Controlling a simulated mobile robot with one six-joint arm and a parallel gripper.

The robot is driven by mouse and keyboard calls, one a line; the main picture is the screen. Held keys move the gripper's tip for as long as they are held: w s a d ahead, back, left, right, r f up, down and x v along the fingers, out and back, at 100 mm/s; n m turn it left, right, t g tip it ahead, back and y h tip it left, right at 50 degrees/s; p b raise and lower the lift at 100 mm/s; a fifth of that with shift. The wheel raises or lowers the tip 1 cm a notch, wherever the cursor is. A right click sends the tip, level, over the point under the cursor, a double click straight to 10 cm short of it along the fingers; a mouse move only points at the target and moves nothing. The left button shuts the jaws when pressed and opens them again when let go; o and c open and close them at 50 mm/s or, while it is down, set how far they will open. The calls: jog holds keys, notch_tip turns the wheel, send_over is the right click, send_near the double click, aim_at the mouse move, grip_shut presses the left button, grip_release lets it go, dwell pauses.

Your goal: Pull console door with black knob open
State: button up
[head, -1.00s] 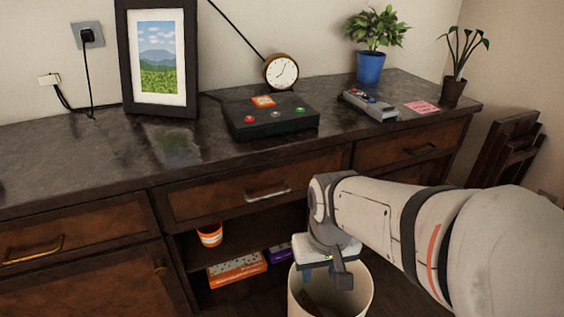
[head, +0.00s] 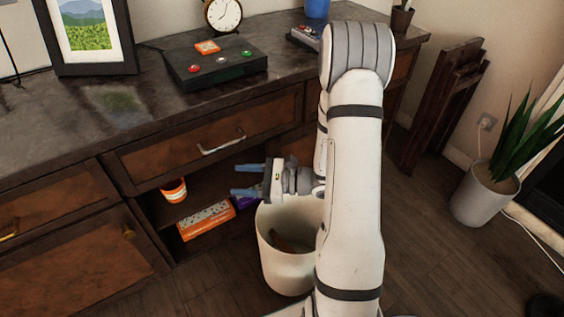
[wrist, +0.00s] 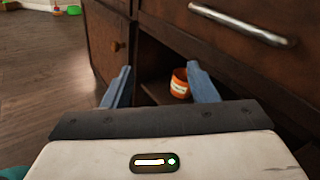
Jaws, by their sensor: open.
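The dark wooden console (head: 70,133) runs along the wall. Its lower left door (head: 85,265) appears shut and bears a brass-coloured knob (head: 128,232); this knob also shows in the wrist view (wrist: 116,46). I see no black knob; the console's lower right part is hidden behind my arm. My gripper (head: 246,180) is open and empty, pointing left in front of the open shelf bay, above the bin. In the wrist view its blue fingers (wrist: 158,70) are spread, with the bay beyond them.
A cream bin (head: 280,265) stands on the floor below my gripper. An orange pot (head: 173,190) and an orange box (head: 206,220) sit in the bay. A drawer with a silver handle (head: 222,142) is above. Folded wooden furniture (head: 440,100) and a potted plant (head: 485,190) stand right.

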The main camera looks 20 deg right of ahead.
jog(key=w+d+f+m+t+h, duration=0.2)
jog(key=d+f+m+t+h, duration=0.4)
jog(key=d, duration=0.3)
jog(key=w+d+f+m+t+h, duration=0.2)
jog(key=d+f+m+t+h, duration=0.2)
jog(key=d+f+m+h, duration=0.3)
jog(key=w+r+y+b, duration=0.1)
jog(key=w, duration=0.6)
jog(key=shift+w+a, duration=0.15)
jog(key=shift+w, duration=0.05)
jog(key=shift+c, duration=0.5)
grip_shut()
